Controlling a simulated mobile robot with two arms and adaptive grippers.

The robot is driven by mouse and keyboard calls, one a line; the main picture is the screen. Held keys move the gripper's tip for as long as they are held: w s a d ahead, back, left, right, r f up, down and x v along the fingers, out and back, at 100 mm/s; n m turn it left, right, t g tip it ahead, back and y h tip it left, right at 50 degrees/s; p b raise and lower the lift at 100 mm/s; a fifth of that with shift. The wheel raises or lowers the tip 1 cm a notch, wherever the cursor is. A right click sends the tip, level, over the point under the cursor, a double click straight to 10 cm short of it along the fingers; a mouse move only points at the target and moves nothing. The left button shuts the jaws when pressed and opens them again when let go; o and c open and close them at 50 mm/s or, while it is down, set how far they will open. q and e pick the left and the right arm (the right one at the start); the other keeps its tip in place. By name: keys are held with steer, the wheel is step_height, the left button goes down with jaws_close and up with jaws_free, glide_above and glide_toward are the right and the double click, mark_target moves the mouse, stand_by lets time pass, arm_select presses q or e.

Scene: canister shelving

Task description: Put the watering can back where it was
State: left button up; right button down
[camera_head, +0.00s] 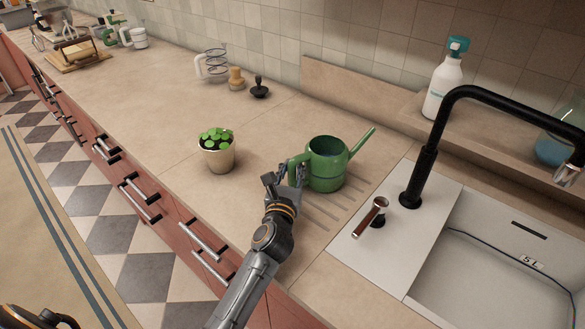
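The green watering can (327,165) stands upright on the countertop just left of the sink, over the drain grooves. Its spout points up and to the right, and its handle is on the left side.
A potted plant (217,152) stands left of the can. A black faucet (427,160) and sink (480,270) lie to the right.

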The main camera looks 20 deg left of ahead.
arm_select(q)
steer(key=shift+o, duration=0.7)
steer(key=shift+r, duration=0.3)
steer(key=s, duration=0.3)
steer(key=s+d+b, duration=0.1)
steer(key=s, duration=0.3)
steer(key=s+d, duration=0.1)
steer(key=s, duration=0.2)
steer(key=shift+s+f, duration=0.2)
steer(key=shift+f, duration=0.1)
steer(key=shift+s+d+r+b, duration=0.1)
steer(key=shift+s+b, duration=0.2)
steer(key=shift+s, duration=0.45)
